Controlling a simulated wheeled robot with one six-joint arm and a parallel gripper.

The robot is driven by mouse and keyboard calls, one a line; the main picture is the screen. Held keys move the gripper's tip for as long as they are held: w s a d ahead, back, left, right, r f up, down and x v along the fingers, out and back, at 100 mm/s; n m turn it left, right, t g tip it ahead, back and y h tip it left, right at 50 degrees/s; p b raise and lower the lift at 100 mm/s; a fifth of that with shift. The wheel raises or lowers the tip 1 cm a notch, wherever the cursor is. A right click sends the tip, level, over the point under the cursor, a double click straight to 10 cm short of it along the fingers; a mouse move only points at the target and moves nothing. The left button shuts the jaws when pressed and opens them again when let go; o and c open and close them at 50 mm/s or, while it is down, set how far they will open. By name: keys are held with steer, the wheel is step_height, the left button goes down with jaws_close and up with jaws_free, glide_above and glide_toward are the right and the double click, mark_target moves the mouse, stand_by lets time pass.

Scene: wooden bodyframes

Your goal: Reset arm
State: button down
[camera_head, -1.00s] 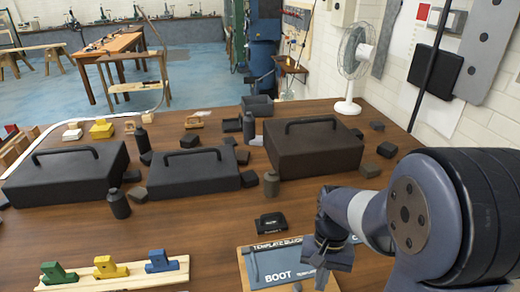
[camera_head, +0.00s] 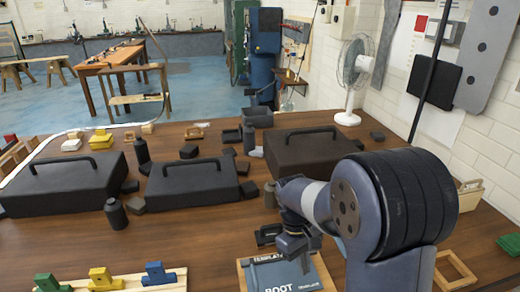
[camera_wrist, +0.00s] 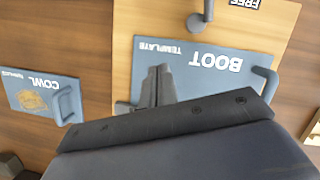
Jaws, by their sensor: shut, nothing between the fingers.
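My arm reaches in from the right in the head view. My gripper (camera_head: 300,250) hangs above the blue BOOT template board (camera_head: 285,277) at the front of the table. In the wrist view my gripper (camera_wrist: 157,85) shows its two fingers close together over the BOOT template (camera_wrist: 205,70), with nothing between them. The template lies on a wooden board (camera_wrist: 122,60). A smaller blue COWL template (camera_wrist: 38,95) lies to the left in the wrist view.
Three dark cases with handles stand across the table: left (camera_head: 65,182), middle (camera_head: 192,182) and right (camera_head: 300,152). Green, yellow (camera_head: 102,278) and blue shapes stand on a strip at the front left. A white fan (camera_head: 355,75) stands at the back right. A wooden frame (camera_head: 455,270) lies at the right.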

steer(key=v, duration=0.8)
